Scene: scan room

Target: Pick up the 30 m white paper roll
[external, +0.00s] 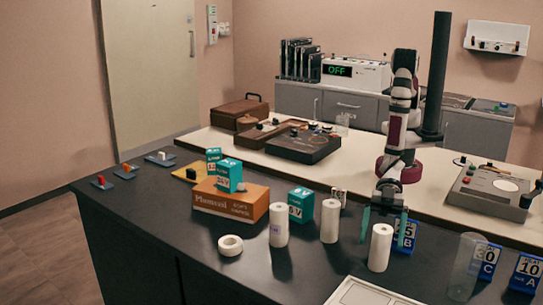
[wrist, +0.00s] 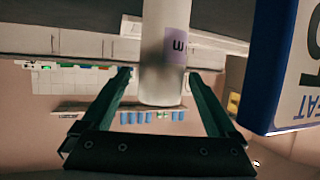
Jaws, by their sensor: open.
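Several white paper rolls are on the dark counter. Three stand upright: one at left (external: 279,226), one in the middle (external: 330,221) and one at right (external: 380,249). A short white roll (external: 230,245) is further left. My gripper (external: 383,237) points down, open, at the top of the right roll, with one finger to each side in the picture. In the wrist view, my open gripper (wrist: 160,76) has a white roll (wrist: 160,75) between its fingers, with a gap on both sides. Its purple label (wrist: 178,45) shows an "m"; its number is hidden, so I cannot tell its length.
A clear cylinder (external: 466,266) and more blue signs (external: 526,272) are at right. An orange carton (external: 230,201) and teal boxes (external: 301,206) are at left.

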